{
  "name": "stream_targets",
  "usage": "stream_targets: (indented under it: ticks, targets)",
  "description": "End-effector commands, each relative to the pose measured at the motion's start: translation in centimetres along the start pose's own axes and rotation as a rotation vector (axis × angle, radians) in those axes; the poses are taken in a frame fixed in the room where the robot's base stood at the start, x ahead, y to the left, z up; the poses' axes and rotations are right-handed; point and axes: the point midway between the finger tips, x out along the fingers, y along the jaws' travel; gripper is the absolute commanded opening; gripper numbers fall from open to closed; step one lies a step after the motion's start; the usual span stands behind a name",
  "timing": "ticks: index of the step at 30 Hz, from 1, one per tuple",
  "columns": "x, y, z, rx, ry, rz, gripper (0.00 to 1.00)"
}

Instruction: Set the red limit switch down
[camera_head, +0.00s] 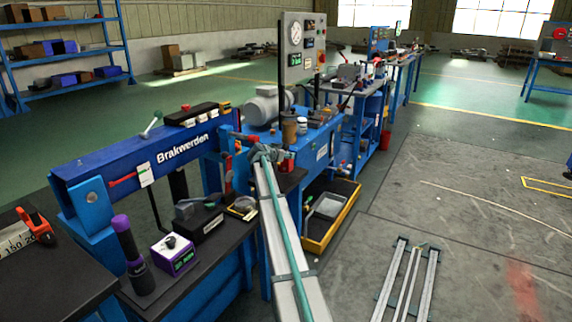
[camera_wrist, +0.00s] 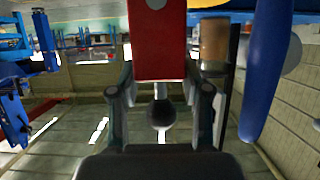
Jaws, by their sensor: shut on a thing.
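My gripper (camera_head: 272,153) is at the far end of my arm, near the blue machine bench in the head view. In the wrist view my gripper's fingers (camera_wrist: 160,112) are shut on the red limit switch (camera_wrist: 160,50). A short pale stem and a dark rounded end lie between the fingers below the block. In the head view a small red part (camera_head: 287,164) shows beside my gripper. Whether the switch touches any surface is hidden.
The blue bench (camera_head: 318,148) carries a grey motor (camera_head: 266,105), a brown cylinder (camera_head: 289,130) and a gauge panel (camera_head: 302,48). A blue beam (camera_head: 120,165) stands to the left. A black worktop (camera_head: 150,298) holds a purple-black torch (camera_head: 131,255) and a purple box (camera_head: 173,254). A yellow-edged tray (camera_head: 335,225) lies low.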

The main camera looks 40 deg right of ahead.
Motion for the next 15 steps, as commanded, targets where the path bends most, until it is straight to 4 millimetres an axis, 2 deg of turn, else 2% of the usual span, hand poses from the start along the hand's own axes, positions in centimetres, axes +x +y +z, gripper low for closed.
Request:
stream_targets:
  ticks: [5,9,15]
  targets:
    - [2.1,-0.6,1.5,-0.002,0.0,0.0,0.0]
    - [2.6,-0.5,3.3,-0.001,0.0,-0.001,0.0]
    - [2.8,-0.5,3.7,-0.001,0.001,-0.001,0.0]
